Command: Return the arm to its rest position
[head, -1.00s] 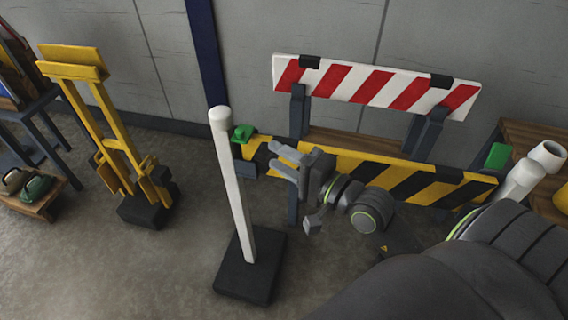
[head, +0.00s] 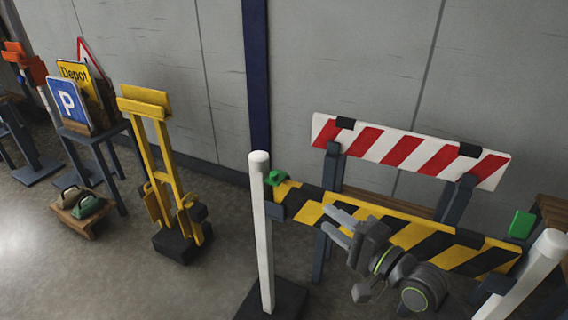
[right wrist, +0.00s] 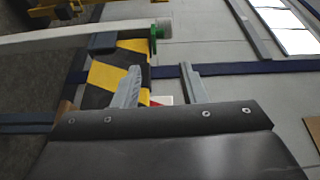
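My right gripper (head: 335,225) is in front of the yellow-and-black striped board (head: 415,238) in the head view. Its two grey fingers are apart with nothing between them. In the right wrist view the open fingers (right wrist: 160,85) show with a clear gap. The striped board also shows there (right wrist: 118,72), behind one finger. My left gripper is in neither view.
A white post (head: 262,220) stands left of the gripper, another (head: 525,275) at right. A red-and-white board (head: 405,150) is behind. A yellow stand (head: 165,160), parking sign (head: 68,102) and low wooden stand (head: 75,222) are left, with open floor before them.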

